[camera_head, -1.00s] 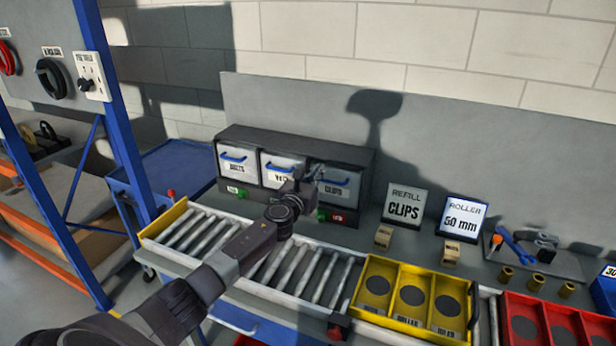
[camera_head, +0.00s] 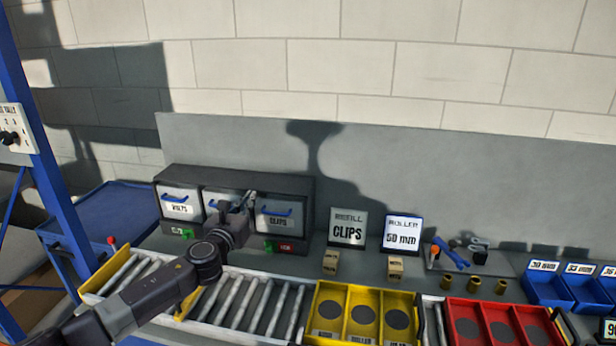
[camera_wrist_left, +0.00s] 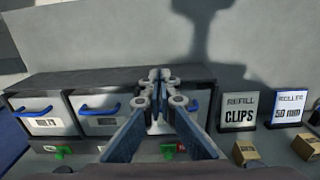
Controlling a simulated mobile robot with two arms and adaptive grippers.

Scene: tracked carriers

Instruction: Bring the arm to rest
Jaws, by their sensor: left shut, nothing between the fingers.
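My left arm comes in from the lower left of the head view. Its gripper (camera_head: 250,198) is up in front of the dark drawer cabinet (camera_head: 184,176), between the middle drawer and the clips drawer (camera_head: 281,212). In the left wrist view the gripper (camera_wrist_left: 160,76) has its fingers together, with nothing between them. They cover part of the clips drawer's front. I cannot tell from these views how far the fingertips are from the cabinet. My right gripper is not in view.
A roller conveyor (camera_head: 232,304) runs below the arm. A yellow tray (camera_head: 318,293) and a red tray (camera_head: 449,303) lie to the right. Two signs, a clips sign (camera_head: 346,228) and a roller sign (camera_head: 401,234), stand behind small boxes. Blue bins (camera_head: 548,291) stand far right.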

